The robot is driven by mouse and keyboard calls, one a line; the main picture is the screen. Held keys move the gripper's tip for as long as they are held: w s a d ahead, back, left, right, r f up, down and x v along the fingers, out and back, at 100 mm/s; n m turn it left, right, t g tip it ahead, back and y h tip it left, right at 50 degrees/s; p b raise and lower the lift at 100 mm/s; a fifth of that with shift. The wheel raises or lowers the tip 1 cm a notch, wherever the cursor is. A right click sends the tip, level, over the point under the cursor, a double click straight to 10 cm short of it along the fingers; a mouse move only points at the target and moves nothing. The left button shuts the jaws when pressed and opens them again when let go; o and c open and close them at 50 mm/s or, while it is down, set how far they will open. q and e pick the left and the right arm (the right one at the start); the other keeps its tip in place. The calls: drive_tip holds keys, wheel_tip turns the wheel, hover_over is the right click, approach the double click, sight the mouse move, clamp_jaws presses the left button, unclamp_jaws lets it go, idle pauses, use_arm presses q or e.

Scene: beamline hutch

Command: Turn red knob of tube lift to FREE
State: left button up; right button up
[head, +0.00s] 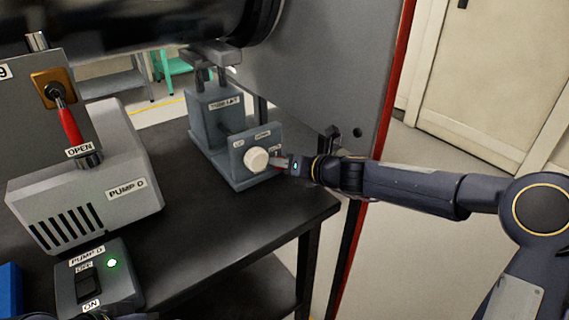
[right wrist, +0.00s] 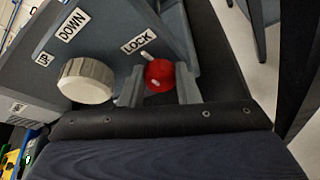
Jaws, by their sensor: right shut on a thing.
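The tube lift (head: 213,118) is a grey-blue unit on the dark bench, with a sloped front panel. The red knob (right wrist: 159,73) sits on that panel, right of a larger white knob (right wrist: 86,80). It has white marks, and a LOCK label (right wrist: 138,42) is above it; a mark lies on the side toward LOCK. No FREE label is readable. My right gripper (right wrist: 159,88) is shut on the red knob, one finger on each side. In the head view my right gripper (head: 284,163) reaches the panel from the right and hides most of the knob. My left gripper does not show.
Pump D (head: 120,190) stands on the bench at left, with a red-handled valve (head: 70,125) marked OPEN behind it. A switch box (head: 92,275) with a green light is in front. A large dark cylinder (head: 120,25) hangs above. A red-edged panel (head: 392,95) stands behind my right gripper.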

drive_tip(key=shift+s+a+n+t+h+b, duration=0.15)
drive_tip(key=shift+n+t+h+b, duration=0.2)
drive_tip(key=shift+n+h, duration=0.6)
drive_tip(key=n+b, duration=0.1)
drive_tip(key=n, duration=0.1)
drive_tip(key=n+t+h+b, duration=0.1)
drive_tip(key=shift+a+n+h, duration=0.15)
drive_tip(key=shift+n+h, duration=0.1)
drive_tip(key=shift+n, duration=0.1)
drive_tip(key=n+t+b, duration=0.1)
drive_tip(key=n+h+b, duration=0.1)
drive_tip(key=n, duration=0.1)
drive_tip(key=shift+s+a+f+t, duration=0.15)
drive_tip(key=shift+t, duration=0.2)
drive_tip(key=shift+n+t+h+b, duration=0.85)
drive_tip(key=shift+n+b, duration=0.4)
drive_tip(key=shift+n, duration=0.45)
drive_tip(key=o, duration=1)
drive_tip(key=shift+c, duration=0.2)
